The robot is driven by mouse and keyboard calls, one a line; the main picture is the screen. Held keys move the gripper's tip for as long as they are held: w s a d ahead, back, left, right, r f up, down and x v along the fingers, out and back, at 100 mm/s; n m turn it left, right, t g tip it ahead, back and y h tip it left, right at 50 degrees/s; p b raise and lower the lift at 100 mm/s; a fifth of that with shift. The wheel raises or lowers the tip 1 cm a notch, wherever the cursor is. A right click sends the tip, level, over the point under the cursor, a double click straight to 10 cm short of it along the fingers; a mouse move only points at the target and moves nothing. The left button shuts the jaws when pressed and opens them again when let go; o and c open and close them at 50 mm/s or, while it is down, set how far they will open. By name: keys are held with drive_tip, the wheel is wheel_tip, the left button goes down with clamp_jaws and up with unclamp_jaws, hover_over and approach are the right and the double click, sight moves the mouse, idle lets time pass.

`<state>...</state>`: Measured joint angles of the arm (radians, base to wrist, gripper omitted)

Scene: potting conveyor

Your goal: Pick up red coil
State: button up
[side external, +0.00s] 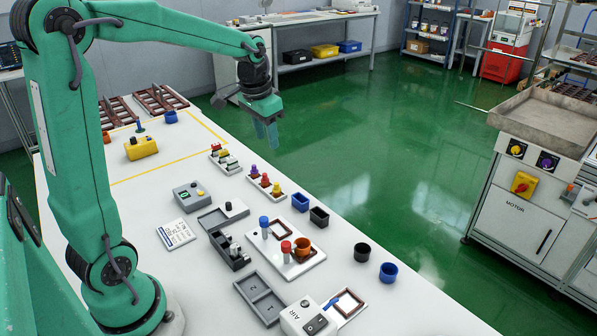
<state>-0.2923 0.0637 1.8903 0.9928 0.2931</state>
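I cannot tell for sure which red piece is the coil. My gripper (267,133) hangs pointing down, high and apart from both, beyond the strip holder in the picture. Its fingers look close together and nothing shows between them, but their gap is unclear.
A blue-topped piece (264,226) stands on the same white plate. Blue bin (301,202), black bin (319,217) and grey tray (260,300) are nearby. A yellow box (141,148) sits farther back. The table's right edge drops to green floor.

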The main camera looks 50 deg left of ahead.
drive_tip(key=w+a+f+g, duration=0.1)
drive_tip(key=w+a+f, duration=0.3)
drive_tip(key=a+f, duration=0.15)
drive_tip(key=g, duration=0.1)
hover_over(265, 174)
drive_tip(key=shift+h, duration=0.3)
wheel_tip(265, 174, down, 6)
drive_tip(key=shift+a+f, duration=0.1)
drive_tip(key=shift+f, duration=1.45)
drive_tip(key=shift+w+f, duration=0.1)
drive_tip(key=shift+f, duration=2.5)
clamp_jaws()
